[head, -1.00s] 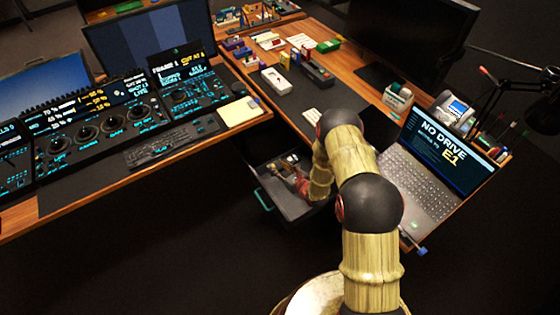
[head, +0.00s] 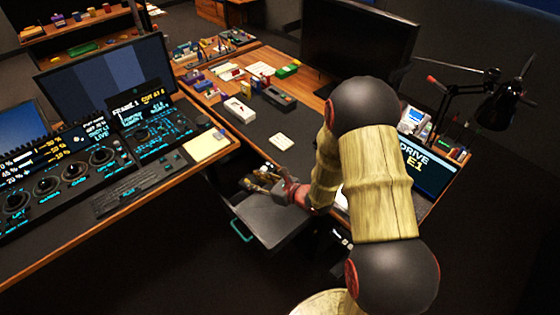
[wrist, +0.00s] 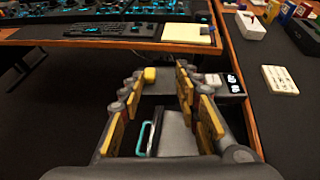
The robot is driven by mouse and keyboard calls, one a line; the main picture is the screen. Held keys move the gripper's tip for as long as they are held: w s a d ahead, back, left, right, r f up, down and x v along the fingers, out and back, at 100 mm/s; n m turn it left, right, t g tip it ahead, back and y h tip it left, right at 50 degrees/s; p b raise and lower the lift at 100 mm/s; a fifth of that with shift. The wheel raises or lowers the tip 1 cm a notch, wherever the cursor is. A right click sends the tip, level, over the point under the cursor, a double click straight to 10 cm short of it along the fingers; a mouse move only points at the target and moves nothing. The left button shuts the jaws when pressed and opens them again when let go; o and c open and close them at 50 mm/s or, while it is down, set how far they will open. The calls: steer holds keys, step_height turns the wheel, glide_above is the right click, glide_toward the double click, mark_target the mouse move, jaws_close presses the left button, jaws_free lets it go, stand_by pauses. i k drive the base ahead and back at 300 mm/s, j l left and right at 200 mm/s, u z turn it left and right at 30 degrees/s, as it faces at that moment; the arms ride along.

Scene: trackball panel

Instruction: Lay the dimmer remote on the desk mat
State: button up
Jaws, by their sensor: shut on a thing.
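My gripper (head: 266,183) is over the open drawer, below and in front of the desk mat. In the wrist view its gold-padded fingers (wrist: 166,82) stand some way apart. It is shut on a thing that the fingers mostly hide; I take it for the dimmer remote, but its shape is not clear. The dark desk mat (head: 258,127) lies on the wooden desk, and shows at the right of the wrist view (wrist: 270,112). A pale card-like thing with small marks (head: 281,142) lies on the mat, also in the wrist view (wrist: 280,80).
The grey drawer (head: 275,238) is pulled out, with a teal handle (head: 241,231). White and black things (wrist: 235,83) show beyond the right finger. A white box (head: 238,110) and a dark device (head: 279,97) are at the mat's far side.

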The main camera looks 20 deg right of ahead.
mark_target(308, 162)
steer(key=i+j, duration=0.6)
steer(key=j, duration=0.2)
steer(key=i+j, duration=0.3)
steer(key=j+z, duration=0.1)
steer(key=z, duration=0.3)
steer(key=i+j+z, duration=0.1)
steer(key=z, duration=0.35)
steer(key=j+z, duration=0.2)
steer(key=z, duration=0.2)
